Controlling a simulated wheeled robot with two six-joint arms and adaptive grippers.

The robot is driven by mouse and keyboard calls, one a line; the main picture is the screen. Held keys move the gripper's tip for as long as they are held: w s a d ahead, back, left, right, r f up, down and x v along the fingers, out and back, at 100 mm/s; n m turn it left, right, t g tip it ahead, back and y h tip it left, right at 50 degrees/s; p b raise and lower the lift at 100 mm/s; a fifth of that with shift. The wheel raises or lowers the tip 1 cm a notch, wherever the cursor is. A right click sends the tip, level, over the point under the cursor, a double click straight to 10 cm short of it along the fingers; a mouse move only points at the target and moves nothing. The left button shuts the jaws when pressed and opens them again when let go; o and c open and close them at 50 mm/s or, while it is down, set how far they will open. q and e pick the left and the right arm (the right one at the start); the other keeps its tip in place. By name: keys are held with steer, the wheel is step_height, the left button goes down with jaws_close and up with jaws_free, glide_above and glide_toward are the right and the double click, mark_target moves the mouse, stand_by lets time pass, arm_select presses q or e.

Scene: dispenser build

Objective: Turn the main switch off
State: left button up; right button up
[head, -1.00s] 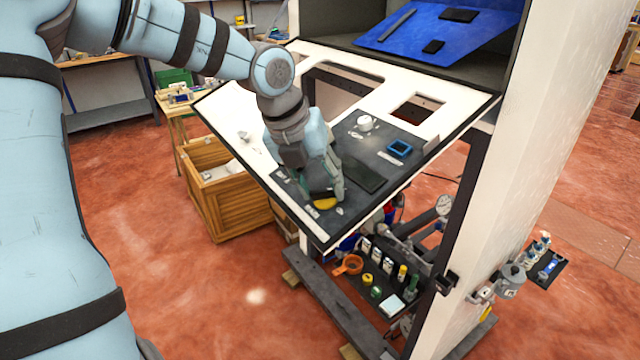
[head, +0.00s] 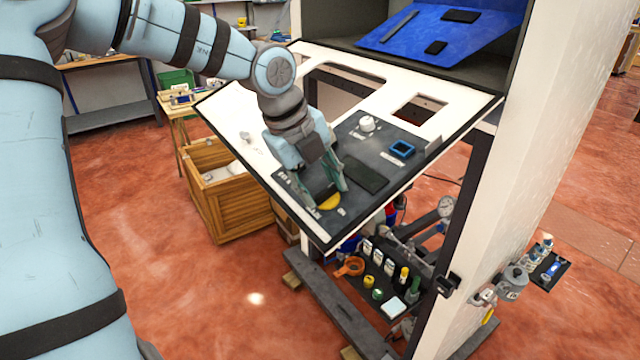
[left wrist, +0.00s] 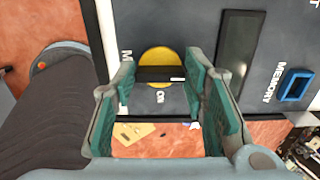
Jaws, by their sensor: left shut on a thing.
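The main switch is a round yellow disc (head: 331,203) with a black bar handle, low on the dark panel of the sloping console. In the left wrist view the switch's yellow disc (left wrist: 158,55) shows with its black handle (left wrist: 155,74) lying across the picture between my fingers and an "ON" mark beside it. My left gripper (head: 326,196) reaches down to the panel and is shut on the ends of the handle. In the head view the fingers partly hide the handle. My right gripper is not in view.
On the panel are a dark screen (head: 364,174), a blue square frame (head: 401,149) and a white knob (head: 367,123). A wooden crate (head: 232,205) stands on the floor left of the console. A shelf of small parts (head: 385,285) sits below.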

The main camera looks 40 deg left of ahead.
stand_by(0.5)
arm_select(q)
steer(key=o, duration=1.2)
steer(key=shift+c, duration=0.2)
steer(key=shift+r, duration=0.2)
steer(key=s+a+r, duration=0.2)
steer(key=s, duration=0.4)
steer(key=s+a+r, duration=0.1)
steer(key=s+r, duration=0.1)
steer(key=s, duration=0.5)
steer(key=shift+a, duration=0.35)
steer(key=shift+s+r, duration=0.1)
steer(key=shift+s, duration=0.1)
